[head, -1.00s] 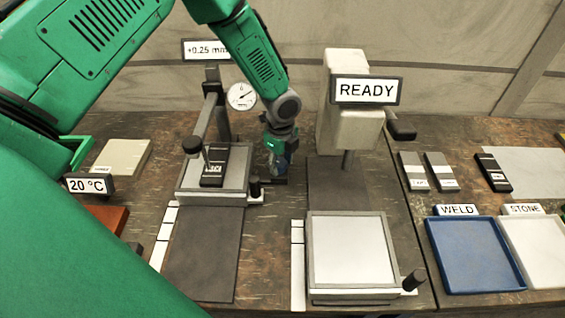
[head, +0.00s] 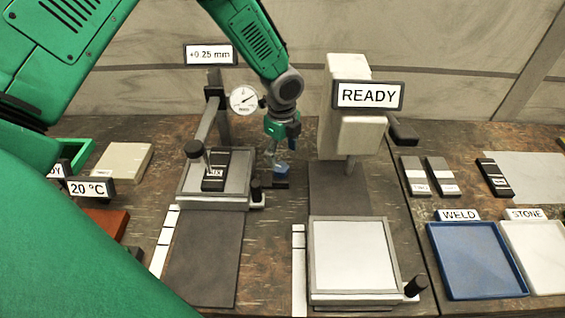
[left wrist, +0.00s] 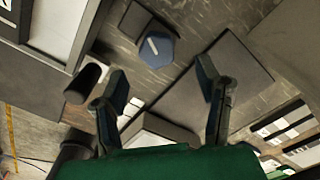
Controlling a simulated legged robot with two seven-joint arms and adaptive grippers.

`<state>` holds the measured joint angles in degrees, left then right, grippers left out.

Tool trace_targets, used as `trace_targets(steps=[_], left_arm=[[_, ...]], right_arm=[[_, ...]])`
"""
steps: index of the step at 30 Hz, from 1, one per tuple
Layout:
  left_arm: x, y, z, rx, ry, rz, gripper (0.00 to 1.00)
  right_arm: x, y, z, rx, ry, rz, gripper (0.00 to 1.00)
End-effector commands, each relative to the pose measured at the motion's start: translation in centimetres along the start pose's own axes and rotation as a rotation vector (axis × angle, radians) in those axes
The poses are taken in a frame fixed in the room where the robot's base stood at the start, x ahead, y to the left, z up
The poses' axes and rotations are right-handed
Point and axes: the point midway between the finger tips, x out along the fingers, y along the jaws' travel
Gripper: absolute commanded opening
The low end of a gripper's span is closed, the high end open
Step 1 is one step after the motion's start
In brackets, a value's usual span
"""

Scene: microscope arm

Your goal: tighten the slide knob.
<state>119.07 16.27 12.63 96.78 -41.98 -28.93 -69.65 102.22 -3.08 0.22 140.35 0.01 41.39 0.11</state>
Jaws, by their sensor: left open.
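A blue six-sided knob (head: 282,169) with a dark block (head: 274,184) at its base sits between the left stand and the READY machine; I take it for the slide knob. In the left wrist view the knob (left wrist: 157,52) shows a white line on top, tilted in the picture. My left gripper (head: 281,147) is above the knob in the head view, pointing down. In the left wrist view my left gripper (left wrist: 160,73) is open, its fingers apart and empty, with the knob showing beyond and between them. My right gripper is not in view.
The left stand holds a dial gauge (head: 244,99) and a stage (head: 235,187) with a dark labelled block (head: 213,172). A small black handle (head: 256,188) stands close left of the knob. The READY machine (head: 352,125) is close on the right. Blue (head: 433,263) and white trays lie far right.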

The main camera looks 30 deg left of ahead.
Motion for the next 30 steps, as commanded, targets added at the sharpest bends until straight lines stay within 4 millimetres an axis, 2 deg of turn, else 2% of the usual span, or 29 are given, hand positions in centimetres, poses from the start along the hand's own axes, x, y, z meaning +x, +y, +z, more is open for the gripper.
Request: trace_targets(steps=[3, 10, 15, 30], left_arm=[[-2.6, -0.1, 0.1, 0.001, 0.000, -0.003, 0.59], [-5.6, -0.1, 0.2, -0.001, 0.000, -0.001, 0.59], [-6.2, -0.1, 0.2, 0.000, 0.000, 0.000, 0.59], [-6.2, -0.1, 0.2, 0.001, 0.000, 0.000, 0.59]], right_arm=[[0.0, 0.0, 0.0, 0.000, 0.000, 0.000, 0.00], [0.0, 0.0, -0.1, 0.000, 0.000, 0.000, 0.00], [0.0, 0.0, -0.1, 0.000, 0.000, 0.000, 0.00], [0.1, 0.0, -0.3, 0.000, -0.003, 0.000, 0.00]])
